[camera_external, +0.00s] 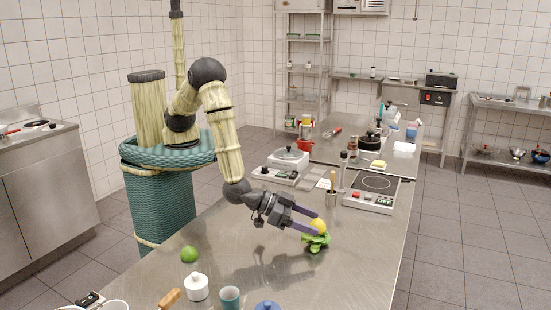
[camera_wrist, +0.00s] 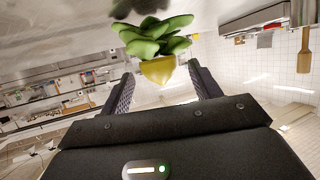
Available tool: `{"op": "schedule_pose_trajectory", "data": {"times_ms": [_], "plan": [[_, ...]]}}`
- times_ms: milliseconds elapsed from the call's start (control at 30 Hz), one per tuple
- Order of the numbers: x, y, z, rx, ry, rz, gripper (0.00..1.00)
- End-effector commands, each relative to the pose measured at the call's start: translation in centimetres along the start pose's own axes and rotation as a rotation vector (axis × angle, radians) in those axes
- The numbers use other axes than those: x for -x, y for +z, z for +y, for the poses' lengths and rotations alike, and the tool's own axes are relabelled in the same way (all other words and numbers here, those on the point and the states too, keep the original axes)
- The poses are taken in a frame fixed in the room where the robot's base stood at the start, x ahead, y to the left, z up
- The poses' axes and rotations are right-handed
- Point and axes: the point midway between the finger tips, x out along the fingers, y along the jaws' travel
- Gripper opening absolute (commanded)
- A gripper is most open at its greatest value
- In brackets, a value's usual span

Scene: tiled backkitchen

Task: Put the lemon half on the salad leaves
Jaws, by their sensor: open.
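The yellow lemon half (camera_external: 319,225) sits at the top of the green salad leaves (camera_external: 317,243) on the steel counter. In the wrist view the lemon half (camera_wrist: 158,70) touches or overlaps the edge of the leaves (camera_wrist: 155,38). My gripper (camera_external: 314,222) is open, its two purple fingers reaching to the lemon half. In the wrist view the fingertips (camera_wrist: 160,82) stand apart on either side of the lemon half, with visible gaps. Whether the lemon's full weight rests on the leaves cannot be told.
A green lime (camera_external: 189,254), a white lidded jar (camera_external: 196,287) and a teal cup (camera_external: 230,297) stand at the front left. The counter right of the leaves is clear.

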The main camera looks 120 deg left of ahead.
Motion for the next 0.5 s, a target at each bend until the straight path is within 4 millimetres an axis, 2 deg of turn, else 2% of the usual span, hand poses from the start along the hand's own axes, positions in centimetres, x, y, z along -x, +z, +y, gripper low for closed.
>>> {"op": "schedule_pose_trajectory", "data": {"times_ms": [167,500], "plan": [[2.7,0.2,0.1,0.000,0.004,0.000,0.63],[9.3,0.1,0.1,0.000,0.004,0.001,0.63]]}}
